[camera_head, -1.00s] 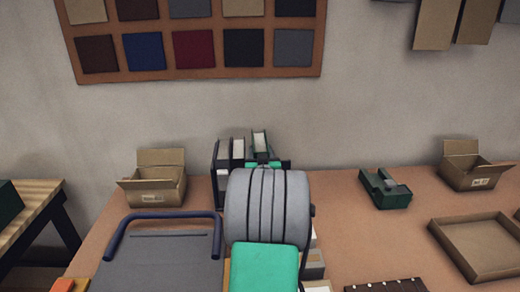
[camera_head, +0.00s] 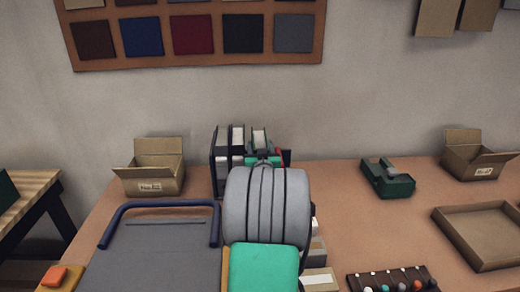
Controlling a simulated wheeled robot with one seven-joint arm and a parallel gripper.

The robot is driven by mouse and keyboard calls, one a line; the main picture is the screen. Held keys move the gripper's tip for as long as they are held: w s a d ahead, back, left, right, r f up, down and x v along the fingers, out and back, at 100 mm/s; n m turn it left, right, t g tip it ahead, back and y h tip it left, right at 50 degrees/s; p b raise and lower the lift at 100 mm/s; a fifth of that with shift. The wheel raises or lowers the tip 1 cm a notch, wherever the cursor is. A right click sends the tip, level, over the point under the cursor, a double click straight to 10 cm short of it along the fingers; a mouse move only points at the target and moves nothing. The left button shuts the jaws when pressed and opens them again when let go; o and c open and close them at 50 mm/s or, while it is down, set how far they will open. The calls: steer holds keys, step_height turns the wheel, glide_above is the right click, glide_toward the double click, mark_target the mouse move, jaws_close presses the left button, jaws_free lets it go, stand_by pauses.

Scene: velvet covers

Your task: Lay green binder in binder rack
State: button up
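The green binder (camera_head: 259,137) is dark green with pale pages and stands upright just beyond my gripper (camera_head: 263,160). My gripper's teal end meets its lower part, and it appears held there; the fingertips are mostly hidden behind my grey arm. The binder rack (camera_head: 214,174) stands at the back of the table, with black and white binders (camera_head: 230,142) upright in its left part. The green binder is beside them on the right, its top about level with theirs. Its lower end is hidden, so I cannot tell whether it touches the rack floor. A red piece (camera_head: 281,154) shows right of it.
An open carton (camera_head: 153,178) stands left of the rack. A dark green tape dispenser (camera_head: 388,180), another carton (camera_head: 473,158) and a shallow tray (camera_head: 485,238) are on the right. White boxes (camera_head: 318,279) sit beside my arm. Table between rack and dispenser is clear.

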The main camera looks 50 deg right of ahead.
steer(key=o, duration=0.4)
steer(key=shift+f, duration=0.1)
steer(key=b+v, duration=0.1)
steer(key=v, duration=0.7)
